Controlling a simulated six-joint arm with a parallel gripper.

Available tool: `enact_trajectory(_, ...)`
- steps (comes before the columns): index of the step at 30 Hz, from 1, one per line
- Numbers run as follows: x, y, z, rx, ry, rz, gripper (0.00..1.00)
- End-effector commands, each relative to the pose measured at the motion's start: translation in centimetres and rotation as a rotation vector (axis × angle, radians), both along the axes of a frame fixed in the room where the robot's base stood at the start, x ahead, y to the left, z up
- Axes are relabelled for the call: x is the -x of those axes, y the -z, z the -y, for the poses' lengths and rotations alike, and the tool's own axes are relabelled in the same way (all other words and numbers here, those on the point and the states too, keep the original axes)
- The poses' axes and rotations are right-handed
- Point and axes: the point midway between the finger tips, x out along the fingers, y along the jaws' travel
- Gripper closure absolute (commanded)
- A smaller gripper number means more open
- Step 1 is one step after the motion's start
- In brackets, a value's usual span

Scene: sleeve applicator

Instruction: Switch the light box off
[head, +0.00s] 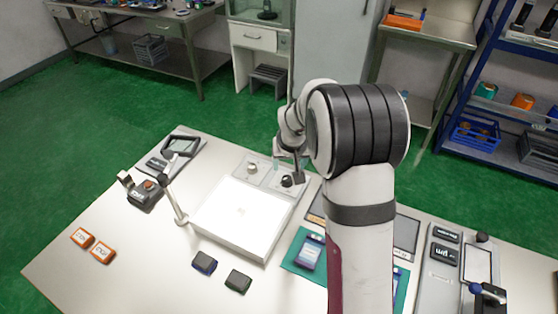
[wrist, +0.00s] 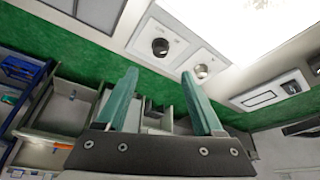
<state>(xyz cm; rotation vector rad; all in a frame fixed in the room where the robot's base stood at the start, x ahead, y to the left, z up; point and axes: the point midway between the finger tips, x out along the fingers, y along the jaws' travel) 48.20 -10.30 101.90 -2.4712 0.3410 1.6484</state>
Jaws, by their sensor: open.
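The light box (head: 240,215) is on the table, and its flat top glows bright white. The glowing panel (wrist: 240,20) also fills the top of the wrist view. Along its back edge are a silver knob (head: 252,168) and a black knob (head: 287,181), each on its own pale plate. The wrist view shows the black knob (wrist: 160,46) and the silver knob (wrist: 201,71) beyond my fingertips. My gripper (wrist: 158,73) is open, with teal fingers and nothing between them. In the head view my gripper is near the black knob and partly hidden by my wrist.
A thin post (head: 173,200) stands at the box's left edge. Two small dark blocks (head: 204,262) (head: 238,280) lie in front. A teal mat (head: 290,262) lies right of the box.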

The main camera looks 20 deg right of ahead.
Motion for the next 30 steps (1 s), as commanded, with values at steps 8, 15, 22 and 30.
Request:
enact_trajectory(8,-2.8,7.4,0.8,-0.001,-0.001,-0.004,0.31)
enact_trajectory(15,-3.9,9.9,1.1,0.0,0.0,-0.001,0.31)
enact_trajectory(22,-4.0,10.1,1.1,0.0,0.0,-0.001,0.31)
enact_trajectory(30,-3.9,10.1,1.1,0.0,0.0,-0.001,0.67)
